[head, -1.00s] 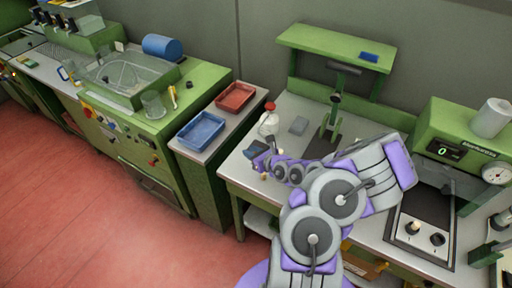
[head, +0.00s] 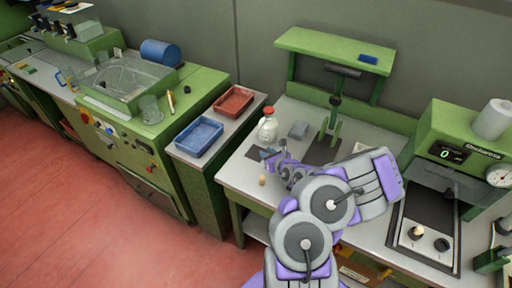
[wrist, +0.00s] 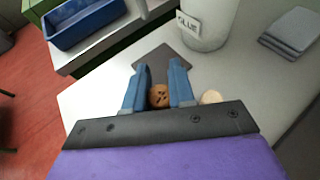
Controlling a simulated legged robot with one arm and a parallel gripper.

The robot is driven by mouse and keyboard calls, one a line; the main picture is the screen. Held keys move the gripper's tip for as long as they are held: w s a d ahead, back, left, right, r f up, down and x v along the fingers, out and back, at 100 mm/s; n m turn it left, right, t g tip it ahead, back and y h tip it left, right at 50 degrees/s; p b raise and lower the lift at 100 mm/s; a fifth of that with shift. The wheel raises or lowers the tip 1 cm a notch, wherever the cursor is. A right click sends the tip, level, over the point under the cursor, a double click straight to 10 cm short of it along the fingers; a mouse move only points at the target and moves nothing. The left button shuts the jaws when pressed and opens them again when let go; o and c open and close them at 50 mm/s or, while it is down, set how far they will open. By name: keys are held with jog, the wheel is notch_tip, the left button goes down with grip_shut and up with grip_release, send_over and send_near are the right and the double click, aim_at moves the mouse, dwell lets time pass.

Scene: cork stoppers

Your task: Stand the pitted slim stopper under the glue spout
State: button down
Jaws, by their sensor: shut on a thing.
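My gripper (wrist: 158,92) has two blue fingers, shut on a brown cork stopper (wrist: 159,96) with dark pits on its end. The gripper (head: 268,154) also shows in the head view, low over the bench in front of the glue bottle; the held stopper cannot be made out there. The white glue bottle (head: 267,129) has a red cap; its labelled body (wrist: 205,22) stands just beyond the fingers in the wrist view. Its spout is not clear. A dark grey plate (wrist: 160,63) lies ahead of the fingertips, beside the bottle.
A paler stopper (wrist: 211,97) is just right of my right finger; it stands near the bench's front left (head: 262,180). A blue tray (head: 199,138) and a red tray (head: 235,101) are to the left. A green press frame (head: 333,120) stands behind.

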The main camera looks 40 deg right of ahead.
jog(key=b, duration=0.3)
send_over(255, 150)
jog(key=s, duration=0.1)
jog(key=shift+a, duration=0.15)
jog(key=shift+w+d, duration=0.2)
jog(key=shift+w, duration=0.5)
jog(key=f, duration=0.2)
jog(key=f+b, duration=0.1)
jog(key=shift+s+a+f, duration=0.1)
jog(key=shift+a+f, duration=0.1)
jog(key=shift+a, duration=0.1)
jog(key=shift+d+r, duration=0.1)
jog(key=shift+d, duration=0.1)
jog(key=c, duration=0.9)
grip_release()
jog(key=shift+c, duration=0.2)
jog(key=shift+s, duration=0.1)
